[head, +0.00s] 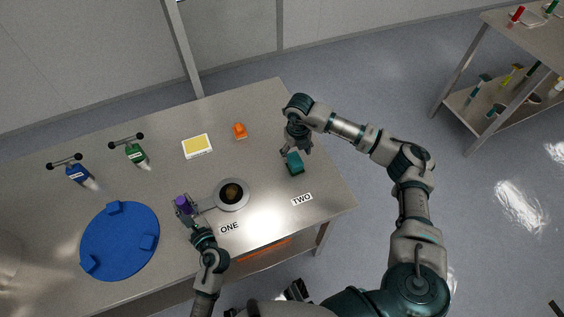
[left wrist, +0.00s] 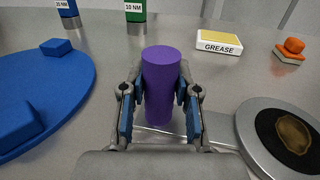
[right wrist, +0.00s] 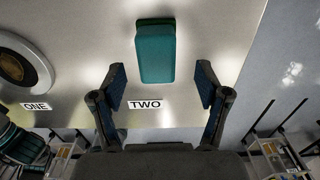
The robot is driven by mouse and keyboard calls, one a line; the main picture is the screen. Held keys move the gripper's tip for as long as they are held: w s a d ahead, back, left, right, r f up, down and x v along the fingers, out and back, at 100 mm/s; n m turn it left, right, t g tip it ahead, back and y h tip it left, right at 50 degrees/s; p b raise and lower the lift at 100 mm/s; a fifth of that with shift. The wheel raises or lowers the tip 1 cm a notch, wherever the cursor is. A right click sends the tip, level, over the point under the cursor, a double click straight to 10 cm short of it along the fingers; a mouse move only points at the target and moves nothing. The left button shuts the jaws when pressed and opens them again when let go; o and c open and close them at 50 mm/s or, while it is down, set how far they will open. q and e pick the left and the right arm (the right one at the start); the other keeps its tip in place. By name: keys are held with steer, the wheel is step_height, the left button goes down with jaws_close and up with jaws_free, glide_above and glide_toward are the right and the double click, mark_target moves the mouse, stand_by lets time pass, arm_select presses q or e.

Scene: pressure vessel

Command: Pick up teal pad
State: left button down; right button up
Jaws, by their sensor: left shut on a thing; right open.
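The teal pad (head: 295,163) is a small block on the table near its right side, above the TWO label. In the right wrist view the teal pad (right wrist: 156,52) lies ahead, between and beyond the fingertips. My right gripper (head: 296,149) is open and empty, its fingers (right wrist: 160,85) apart and just short of the pad. My left gripper (head: 186,212) is shut on a purple cylinder (left wrist: 160,85), which stands upright between its fingers. The purple cylinder's top also shows in the head view (head: 183,202).
A round grey plate with a dark centre (head: 231,195) sits right of my left gripper. A blue disc (head: 120,241), two torque tools (head: 137,154), a GREASE box (head: 197,146) and an orange-topped block (head: 240,131) are on the table (head: 259,105). A shelf (head: 490,50) stands apart at right.

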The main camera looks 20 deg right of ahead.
mark_target(295, 159)
step_height(295, 159, down, 5)
steer(key=shift+a+r, duration=0.1)
steer(key=shift+a, duration=0.05)
steer(key=shift+c, duration=0.3)
steer(key=c, duration=1.2)
step_height(295, 159, up, 10)
steer(key=shift+r, duration=0.1)
